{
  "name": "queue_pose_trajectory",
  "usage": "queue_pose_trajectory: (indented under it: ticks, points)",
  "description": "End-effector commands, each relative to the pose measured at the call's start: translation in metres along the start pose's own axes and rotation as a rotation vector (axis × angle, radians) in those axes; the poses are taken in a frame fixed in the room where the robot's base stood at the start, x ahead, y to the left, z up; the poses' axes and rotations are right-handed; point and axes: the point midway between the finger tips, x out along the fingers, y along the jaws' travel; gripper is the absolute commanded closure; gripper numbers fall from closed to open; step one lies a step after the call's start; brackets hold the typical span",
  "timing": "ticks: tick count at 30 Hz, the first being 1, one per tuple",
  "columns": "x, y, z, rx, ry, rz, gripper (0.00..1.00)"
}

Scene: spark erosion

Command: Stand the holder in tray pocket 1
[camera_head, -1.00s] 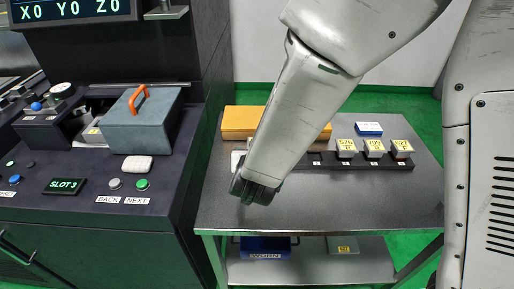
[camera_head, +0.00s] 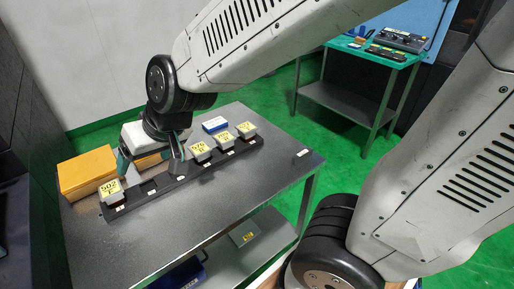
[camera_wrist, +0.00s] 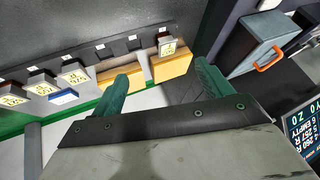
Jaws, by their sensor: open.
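A grey holder with a yellow label (camera_head: 110,189) stands at the left end of the long black tray (camera_head: 190,180), apparently upright in the end pocket. It also shows in the wrist view (camera_wrist: 166,45), beyond and between the fingers. The pocket numbers are too small to read. Three similar holders (camera_head: 201,151) stand towards the tray's right end, with empty pockets (camera_head: 149,188) between. My gripper (camera_head: 150,163) is open and empty above and behind the tray's left half. Its green fingers (camera_wrist: 162,92) are spread and apart from the holder.
A yellow box (camera_head: 86,172) and a blue-and-white box (camera_head: 214,124) lie behind the tray. The tabletop in front is bare. A blue bin (camera_head: 180,274) is on the lower shelf. A second table (camera_head: 375,52) stands at the back right. The wrist view shows a grey-blue box with orange handle (camera_wrist: 252,50).

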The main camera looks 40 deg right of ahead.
Motion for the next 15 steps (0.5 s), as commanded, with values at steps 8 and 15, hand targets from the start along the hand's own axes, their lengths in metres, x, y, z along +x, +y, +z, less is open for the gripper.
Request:
queue_pose_trajectory:
  ticks: [8, 15]
  points:
    - [-0.125, 0.08, 0.088, 0.04, -0.293, 0.208, 0.22]
    - [-0.169, 0.104, 0.129, 0.095, -0.41, 0.318, 0.22]
